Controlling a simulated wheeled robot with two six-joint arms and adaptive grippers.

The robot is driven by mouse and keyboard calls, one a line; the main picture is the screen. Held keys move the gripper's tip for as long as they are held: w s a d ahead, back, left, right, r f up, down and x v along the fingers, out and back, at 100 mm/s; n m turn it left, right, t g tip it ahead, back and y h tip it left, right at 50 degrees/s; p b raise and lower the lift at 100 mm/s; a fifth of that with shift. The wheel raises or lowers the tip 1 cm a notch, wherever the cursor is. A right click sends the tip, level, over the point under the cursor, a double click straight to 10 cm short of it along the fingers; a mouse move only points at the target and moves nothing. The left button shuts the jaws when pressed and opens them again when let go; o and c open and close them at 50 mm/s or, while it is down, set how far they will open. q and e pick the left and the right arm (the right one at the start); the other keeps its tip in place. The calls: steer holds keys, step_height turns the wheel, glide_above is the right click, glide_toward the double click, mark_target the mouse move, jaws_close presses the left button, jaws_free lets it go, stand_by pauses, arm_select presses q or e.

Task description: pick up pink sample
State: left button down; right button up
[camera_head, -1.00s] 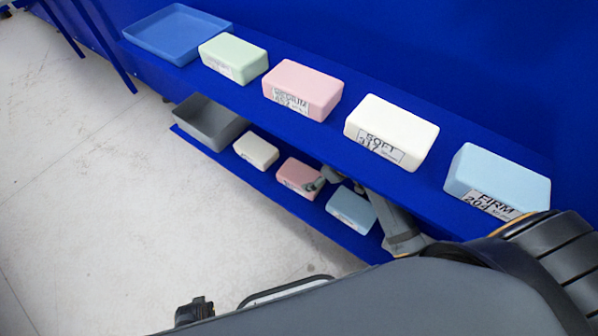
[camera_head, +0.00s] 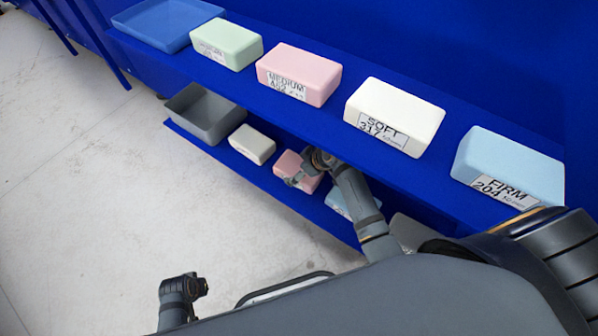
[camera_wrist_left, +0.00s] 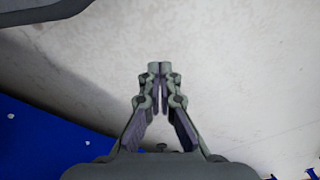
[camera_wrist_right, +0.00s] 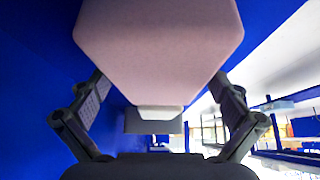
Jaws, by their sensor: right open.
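Two pink samples show in the head view. One, labelled MEDIUM (camera_head: 305,70), sits on the upper shelf. A smaller pink sample (camera_head: 289,162) sits on the lower shelf, partly hidden by my right arm. My right gripper (camera_head: 300,180) is at its front right side. In the right wrist view the pink sample (camera_wrist_right: 160,45) fills the space ahead of and between the open fingers of my right gripper (camera_wrist_right: 160,85); clear gaps show at both sides lower down. My left gripper (camera_wrist_left: 160,70) has its fingertips together over pale floor, with nothing visible between them.
The upper shelf also holds a blue tray (camera_head: 150,32), a green sample (camera_head: 227,42), a white SOFT sample (camera_head: 393,115) and a blue FIRM sample (camera_head: 510,165). The lower shelf holds a grey bin (camera_head: 205,125), a white sample (camera_head: 252,145) and a mostly hidden blue sample (camera_head: 338,201).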

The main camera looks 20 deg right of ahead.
steer(key=c, duration=0.7)
steer(key=shift+r, duration=0.1)
